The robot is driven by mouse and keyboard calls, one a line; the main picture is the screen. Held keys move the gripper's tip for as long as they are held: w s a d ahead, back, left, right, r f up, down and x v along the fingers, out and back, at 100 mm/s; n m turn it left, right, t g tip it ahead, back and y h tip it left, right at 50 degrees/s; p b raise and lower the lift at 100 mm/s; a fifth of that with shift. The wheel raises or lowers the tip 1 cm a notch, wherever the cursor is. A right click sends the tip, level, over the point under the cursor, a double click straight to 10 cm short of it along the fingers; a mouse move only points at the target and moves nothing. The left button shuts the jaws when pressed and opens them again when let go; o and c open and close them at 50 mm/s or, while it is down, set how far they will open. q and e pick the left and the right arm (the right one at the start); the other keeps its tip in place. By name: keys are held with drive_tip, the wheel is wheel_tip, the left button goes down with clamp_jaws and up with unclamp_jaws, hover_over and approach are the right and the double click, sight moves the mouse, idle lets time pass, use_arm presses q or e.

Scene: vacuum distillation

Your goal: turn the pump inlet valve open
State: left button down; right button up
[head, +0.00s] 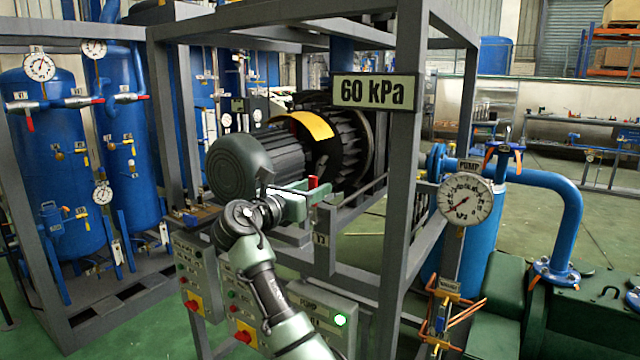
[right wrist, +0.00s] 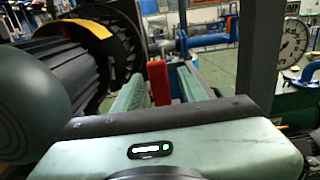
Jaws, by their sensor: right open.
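A red upright handle (head: 313,183) stands on the frame beside the motor; it looks like a valve lever, and its valve body is mostly hidden. My right gripper (head: 298,202) is at this handle, pointing right in the head view. In the right wrist view, the red handle (right wrist: 158,82) stands between the two open green fingers (right wrist: 160,90), with a visible gap on its right side. Contact on its left side cannot be told. My left gripper is not in view.
A large motor (head: 240,165) with a finned housing is close behind my gripper. A grey frame post (head: 402,200) and a PUMP gauge (head: 465,199) stand to the right. Control boxes (head: 325,318) with lit buttons sit below. Blue tanks (head: 55,150) are at left.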

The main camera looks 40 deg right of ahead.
drive_tip(key=shift+x, duration=1.7)
clamp_jaws()
